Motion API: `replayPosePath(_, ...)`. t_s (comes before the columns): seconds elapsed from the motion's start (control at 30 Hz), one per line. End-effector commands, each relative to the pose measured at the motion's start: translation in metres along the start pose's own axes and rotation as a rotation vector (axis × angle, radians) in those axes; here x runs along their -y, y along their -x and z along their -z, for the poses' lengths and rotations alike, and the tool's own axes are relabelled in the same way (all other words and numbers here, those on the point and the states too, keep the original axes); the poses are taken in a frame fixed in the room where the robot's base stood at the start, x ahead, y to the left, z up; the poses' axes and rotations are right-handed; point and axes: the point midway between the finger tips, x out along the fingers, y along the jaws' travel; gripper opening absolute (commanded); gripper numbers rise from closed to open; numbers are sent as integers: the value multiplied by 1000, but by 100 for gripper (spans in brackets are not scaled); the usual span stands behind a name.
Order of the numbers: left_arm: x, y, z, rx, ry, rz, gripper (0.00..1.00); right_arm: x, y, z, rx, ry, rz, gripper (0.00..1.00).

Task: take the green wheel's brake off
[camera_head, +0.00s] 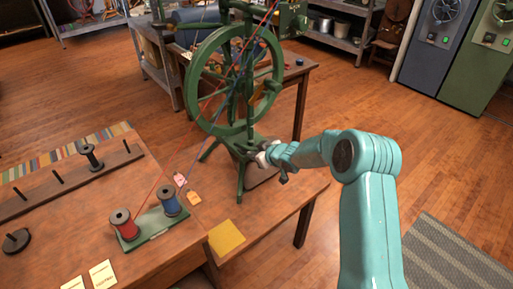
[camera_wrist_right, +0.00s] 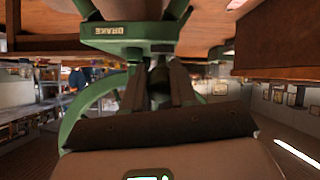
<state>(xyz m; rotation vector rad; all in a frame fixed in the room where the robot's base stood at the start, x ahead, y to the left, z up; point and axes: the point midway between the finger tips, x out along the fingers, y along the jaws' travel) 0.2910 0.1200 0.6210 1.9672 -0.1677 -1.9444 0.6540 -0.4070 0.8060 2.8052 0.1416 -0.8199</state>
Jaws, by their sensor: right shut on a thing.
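My right gripper (camera_head: 267,158) is at the low front of the wheel's frame. In the right wrist view, my right gripper (camera_wrist_right: 158,80) is shut on a small dark part, seemingly the brake lever, just by a green block with a brake label (camera_wrist_right: 111,30). The fingers hide most of that part, so its position is unclear. My left gripper is not in view.
A red spool (camera_head: 124,227) and a blue spool (camera_head: 169,201) stand on a green holder, with threads running up to the wheel. A dark peg rack (camera_head: 65,182) lies at left.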

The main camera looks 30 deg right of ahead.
Motion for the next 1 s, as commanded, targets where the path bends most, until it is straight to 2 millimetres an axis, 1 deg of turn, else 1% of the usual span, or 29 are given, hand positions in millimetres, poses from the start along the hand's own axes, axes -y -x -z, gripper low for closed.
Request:
replayPosePath(0.37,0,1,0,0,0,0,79,-1,0,0,4,1,-1,0)
replayPosePath(0.4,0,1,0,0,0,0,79,-1,0,0,4,1,-1,36)
replayPosePath(0.43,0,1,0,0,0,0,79,-1,0,0,3,1,-1,46)
replayPosePath(0.47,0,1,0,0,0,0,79,-1,0,0,3,1,-1,52)
replayPosePath(0.7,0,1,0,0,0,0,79,0,0,0,2,1,-1,52)
replayPosePath(0.8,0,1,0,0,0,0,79,-1,4,1,2,1,-1,52)
replayPosePath(0.87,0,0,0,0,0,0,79,-1,10,0,2,2,-1,52)
replayPosePath(0.97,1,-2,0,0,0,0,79,-1,28,1,2,1,-2,52)
replayPosePath(1.0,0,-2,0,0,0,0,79,-2,38,1,1,2,-3,52)
